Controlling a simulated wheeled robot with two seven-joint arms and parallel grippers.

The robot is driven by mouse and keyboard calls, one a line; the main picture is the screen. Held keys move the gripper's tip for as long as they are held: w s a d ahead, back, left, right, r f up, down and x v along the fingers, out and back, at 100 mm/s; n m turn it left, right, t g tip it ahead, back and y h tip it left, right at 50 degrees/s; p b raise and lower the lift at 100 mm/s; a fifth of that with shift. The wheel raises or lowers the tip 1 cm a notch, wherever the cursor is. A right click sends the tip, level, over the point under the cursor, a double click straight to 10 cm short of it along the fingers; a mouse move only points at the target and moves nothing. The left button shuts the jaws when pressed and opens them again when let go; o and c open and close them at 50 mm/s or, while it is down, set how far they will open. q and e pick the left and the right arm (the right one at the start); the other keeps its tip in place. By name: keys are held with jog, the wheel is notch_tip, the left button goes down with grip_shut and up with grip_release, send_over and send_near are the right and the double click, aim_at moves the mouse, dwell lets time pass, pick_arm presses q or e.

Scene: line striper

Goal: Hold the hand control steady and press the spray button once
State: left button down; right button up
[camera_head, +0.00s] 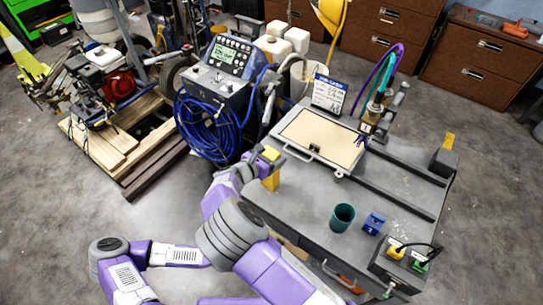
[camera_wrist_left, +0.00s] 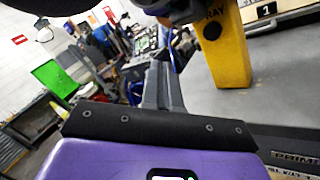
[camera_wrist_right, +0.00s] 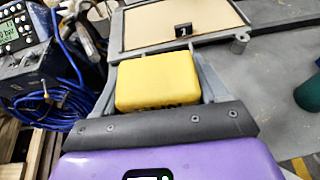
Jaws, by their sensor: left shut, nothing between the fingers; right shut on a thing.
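The yellow hand control (camera_head: 270,181) stands upright at the left edge of the grey cart top. My right gripper (camera_head: 268,156) is shut on its upper part. In the right wrist view, the yellow top of the control (camera_wrist_right: 156,80) sits between the fingers. In the left wrist view, the hand control (camera_wrist_left: 229,60) shows a dark round button (camera_wrist_left: 212,31) below partly visible lettering ending in "RAY". My left gripper (camera_wrist_left: 160,68) is shut and empty, left of the control and apart from it in that view. In the head view my right arm hides the left gripper.
A framed tan panel (camera_head: 320,138) lies on the cart top (camera_head: 300,204). A teal cup (camera_head: 342,217) and a small blue block (camera_head: 374,223) stand nearer the front. A machine with a coiled blue hose (camera_head: 212,128) stands left of the cart.

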pick_arm(q)
jog(key=w+d+n+g+y, duration=0.1)
jog(key=w+d+g, duration=0.1)
jog(key=w+d, duration=0.2)
jog(key=shift+d+f+y, duration=0.25)
jog(key=shift+d+y, duration=0.05)
jog(key=shift+d, duration=0.75)
jog(key=shift+w, duration=0.15)
dwell(1.6)
jog(key=shift+w+d, duration=0.25)
jog(key=shift+w, duration=0.05)
jog(key=shift+w+d, duration=0.3)
jog(key=shift+w, duration=0.05)
dwell(0.7)
jog(key=shift+s+a, duration=0.1)
jog(key=shift+s, duration=0.05)
jog(key=shift+s+a, duration=0.5)
jog(key=shift+s, duration=0.1)
jog(key=s+a, duration=0.4)
jog(key=shift+s, duration=0.3)
